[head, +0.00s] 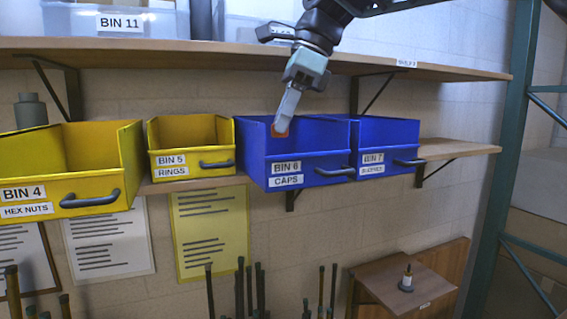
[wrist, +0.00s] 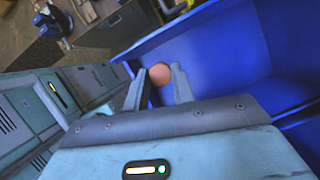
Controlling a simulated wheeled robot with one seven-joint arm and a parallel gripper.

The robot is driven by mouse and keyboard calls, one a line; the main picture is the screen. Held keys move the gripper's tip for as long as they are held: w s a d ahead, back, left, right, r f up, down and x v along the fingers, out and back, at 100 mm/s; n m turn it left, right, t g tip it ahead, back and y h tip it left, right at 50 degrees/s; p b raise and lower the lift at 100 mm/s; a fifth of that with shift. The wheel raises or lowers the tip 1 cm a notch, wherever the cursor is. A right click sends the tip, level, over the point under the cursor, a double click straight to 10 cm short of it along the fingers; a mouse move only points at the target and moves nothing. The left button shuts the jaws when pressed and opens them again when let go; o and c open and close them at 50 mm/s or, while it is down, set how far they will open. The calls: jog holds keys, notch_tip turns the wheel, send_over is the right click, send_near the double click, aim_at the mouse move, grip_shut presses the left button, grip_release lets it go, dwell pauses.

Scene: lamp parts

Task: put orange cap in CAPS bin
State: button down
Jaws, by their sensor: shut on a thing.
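The orange cap (wrist: 160,74) is between the fingertips of my gripper (wrist: 157,84) in the wrist view. In the head view the orange cap (head: 280,132) shows at the lower end of my gripper (head: 283,125), at the opening of the blue CAPS bin. The CAPS bin (head: 307,168), labelled BIN 6, is an open-topped drawer with a dark handle. Its blue walls (wrist: 220,55) also show behind and to the right of the fingers in the wrist view. I cannot tell exactly how far the cap is above the bin floor.
Blue BIN 7 (head: 388,173) adjoins on the right. Yellow BIN 5 RINGS (head: 190,162) and yellow BIN 4 HEX NUTS (head: 103,190) stand to the left. An upper shelf (head: 440,69) runs close behind and above my gripper. The lower shelf (head: 458,147) is bare at right.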

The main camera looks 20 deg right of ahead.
jog(key=shift+s+f+p, duration=0.1)
jog(key=shift+f+p, duration=0.7)
jog(key=shift+f, duration=3.05)
jog(key=c, duration=1.5)
grip_release()
jog(key=shift+f, duration=0.15)
jog(key=shift+o, duration=0.2)
jog(key=b+v, duration=0.2)
jog(key=v, duration=1)
jog(key=shift+d, duration=0.1)
